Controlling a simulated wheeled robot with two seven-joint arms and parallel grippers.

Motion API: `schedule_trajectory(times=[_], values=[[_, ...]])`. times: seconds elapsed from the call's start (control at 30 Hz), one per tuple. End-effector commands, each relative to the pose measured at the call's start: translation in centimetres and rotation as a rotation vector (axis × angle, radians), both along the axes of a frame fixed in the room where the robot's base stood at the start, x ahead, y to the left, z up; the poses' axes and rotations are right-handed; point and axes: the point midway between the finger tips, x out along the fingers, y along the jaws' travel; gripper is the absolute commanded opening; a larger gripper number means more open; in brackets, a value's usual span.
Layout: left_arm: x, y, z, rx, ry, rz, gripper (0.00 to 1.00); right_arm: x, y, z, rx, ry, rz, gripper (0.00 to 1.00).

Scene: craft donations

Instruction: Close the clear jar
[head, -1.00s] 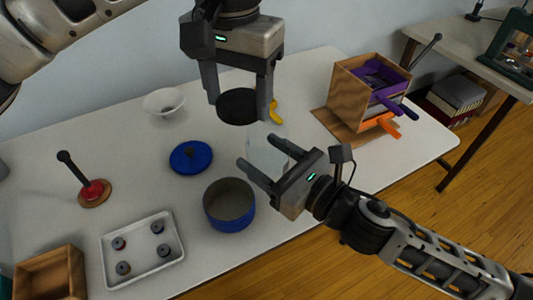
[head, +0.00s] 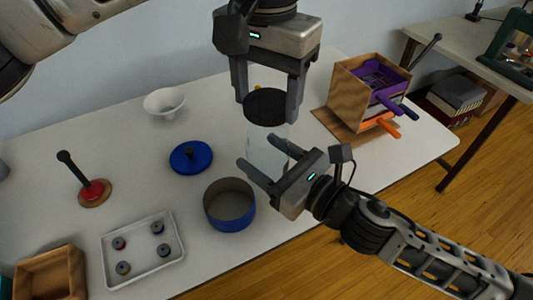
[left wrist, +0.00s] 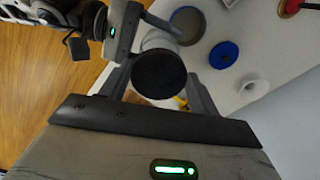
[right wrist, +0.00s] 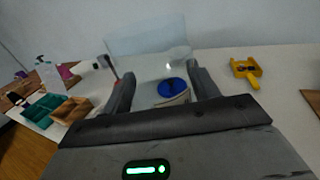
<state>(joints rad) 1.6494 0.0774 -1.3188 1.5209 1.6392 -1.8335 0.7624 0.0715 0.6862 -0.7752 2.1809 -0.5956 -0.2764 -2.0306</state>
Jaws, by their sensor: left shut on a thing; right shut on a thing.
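The black round lid (head: 265,105) is between the fingers of my left gripper (head: 267,109), which is shut on it. It looks level, and it also shows in the left wrist view (left wrist: 158,76). The clear jar (head: 266,155) stands below the lid, see-through and upright, with my right gripper (head: 258,152) shut on its side. The jar also shows in the right wrist view (right wrist: 150,45), where no lid is seen at its upper edge. In the head view the lid overlaps the jar's top, so I cannot tell how wide any gap is.
A blue pot (head: 229,218), its blue lid (head: 191,157) and a white bowl (head: 165,102) are left of the jar. A tray (head: 178,257) of small round pieces is nearer the front. A wooden box (head: 346,92) with purple and orange handles stands right. A yellow item (right wrist: 243,72) lies behind.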

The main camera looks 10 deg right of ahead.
Motion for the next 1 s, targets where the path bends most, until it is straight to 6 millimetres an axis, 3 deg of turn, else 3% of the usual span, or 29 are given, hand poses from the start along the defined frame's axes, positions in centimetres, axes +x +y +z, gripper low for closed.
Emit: schedule_trajectory(times=[0.23, 1.0], values=[[0.0, 0.1, -1.9, 0.001, 0.001, 0.0, 0.41, 0.0, 0.0, 0.0, 0.001, -0.001, 0.0, 0.19], [-0.1, 0.1, -1.9, 0.002, -0.003, 0.0, 0.41, 0.0, 0.0, 0.0, 0.0, 0.0, 0.0, 0.19]])
